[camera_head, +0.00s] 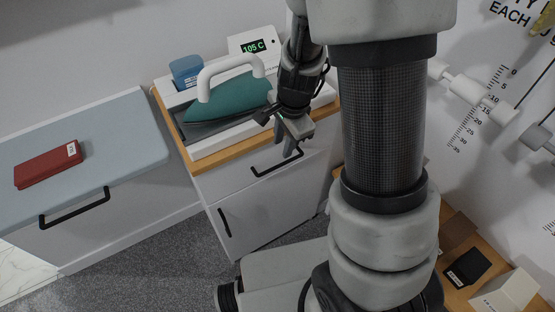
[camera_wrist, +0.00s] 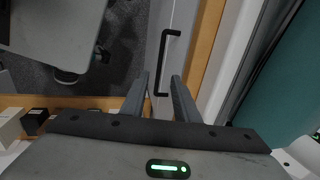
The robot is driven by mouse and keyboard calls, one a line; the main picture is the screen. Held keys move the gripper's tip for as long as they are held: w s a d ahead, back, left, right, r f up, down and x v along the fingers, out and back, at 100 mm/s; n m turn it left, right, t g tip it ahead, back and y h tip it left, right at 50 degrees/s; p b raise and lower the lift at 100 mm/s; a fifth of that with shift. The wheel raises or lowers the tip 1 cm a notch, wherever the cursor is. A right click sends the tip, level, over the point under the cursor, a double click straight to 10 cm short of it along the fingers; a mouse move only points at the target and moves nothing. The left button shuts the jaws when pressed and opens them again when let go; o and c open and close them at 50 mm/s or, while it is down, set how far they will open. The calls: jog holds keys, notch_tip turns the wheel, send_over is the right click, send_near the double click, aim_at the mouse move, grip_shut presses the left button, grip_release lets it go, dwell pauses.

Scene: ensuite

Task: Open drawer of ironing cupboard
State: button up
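The ironing cupboard (camera_head: 207,173) is a white cabinet with a wooden top edge, in the middle of the head view. Its drawer (camera_head: 228,181) looks shut, with a black bar handle (camera_head: 277,164) that also shows in the wrist view (camera_wrist: 164,62). My gripper (camera_head: 287,146) points down at the drawer's front, by the right part of the handle. In the wrist view my gripper (camera_wrist: 160,76) is open, and one end of the handle shows between the two fingers. I cannot tell whether either finger touches it.
A teal iron (camera_head: 230,99) and a 105 C display (camera_head: 253,47) are on the cupboard. A door with a vertical handle (camera_head: 225,222) is below the drawer. A blue-grey board (camera_head: 110,135) with a red case (camera_head: 48,163) is at the left. Grey carpet (camera_head: 160,255) lies in front.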

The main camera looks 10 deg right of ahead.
aim_at(278, 166)
jog(key=f+b, duration=0.1)
jog(key=f, duration=0.2)
jog(key=w+f+b, duration=0.1)
jog(key=f, duration=0.3)
jog(key=w+f+b, duration=0.1)
jog(key=f, duration=0.2)
jog(key=shift+a+f, duration=0.15)
jog(key=shift+a, duration=0.2)
grip_shut()
